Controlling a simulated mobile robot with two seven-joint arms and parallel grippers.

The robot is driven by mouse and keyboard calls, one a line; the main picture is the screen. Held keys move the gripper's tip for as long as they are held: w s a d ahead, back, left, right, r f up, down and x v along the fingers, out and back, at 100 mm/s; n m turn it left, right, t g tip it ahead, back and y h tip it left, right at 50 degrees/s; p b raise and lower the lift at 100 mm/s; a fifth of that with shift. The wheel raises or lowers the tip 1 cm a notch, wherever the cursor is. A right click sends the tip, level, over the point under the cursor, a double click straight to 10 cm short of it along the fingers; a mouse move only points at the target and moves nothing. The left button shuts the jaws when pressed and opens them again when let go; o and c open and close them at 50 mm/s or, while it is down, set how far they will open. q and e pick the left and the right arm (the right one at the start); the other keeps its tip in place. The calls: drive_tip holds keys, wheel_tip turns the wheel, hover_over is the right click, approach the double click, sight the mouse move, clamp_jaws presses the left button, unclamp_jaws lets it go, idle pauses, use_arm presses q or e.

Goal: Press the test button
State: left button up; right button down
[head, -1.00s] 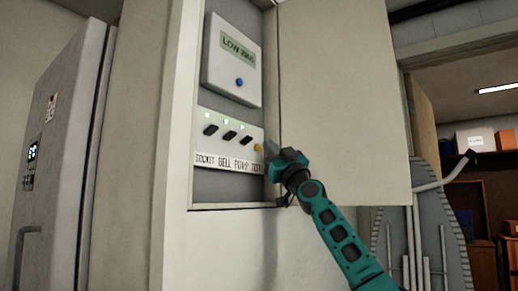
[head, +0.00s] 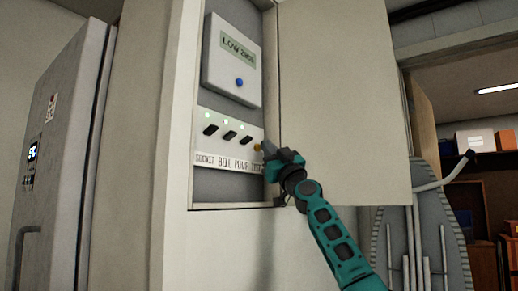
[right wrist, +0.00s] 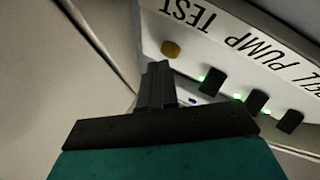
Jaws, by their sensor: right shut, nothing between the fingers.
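The test button is a small yellow-orange knob (head: 258,147) at the right end of the switch panel (head: 213,150), above the word TEST. In the right wrist view the button (right wrist: 171,49) sits just past the fingertips, and a small gap seems to show between them. My right gripper (head: 266,147) is shut and empty, its tips pointing left at the button; the fingers also show in the right wrist view (right wrist: 157,70). Whether the tips touch the button cannot be told for sure. My left gripper is not in view.
Several black switches (head: 229,135) with green lights sit left of the button. Above is a white box (head: 222,77) with a LOW display and a blue button (head: 239,82). The open cabinet door (head: 345,100) stands right, behind my right arm. A grey cabinet (head: 70,150) stands left.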

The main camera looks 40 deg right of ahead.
drive_tip(key=shift+w+a, duration=0.1)
drive_tip(key=shift+w, duration=0.3)
idle(0.3)
drive_tip(key=shift+s, duration=0.1)
drive_tip(key=shift+s+d, duration=0.2)
drive_tip(key=shift+s, duration=0.5)
drive_tip(key=s, duration=0.2)
drive_tip(key=s+d, duration=0.1)
drive_tip(key=s, duration=0.1)
drive_tip(key=shift+s+d+b, duration=0.2)
drive_tip(key=shift+s+b, duration=0.2)
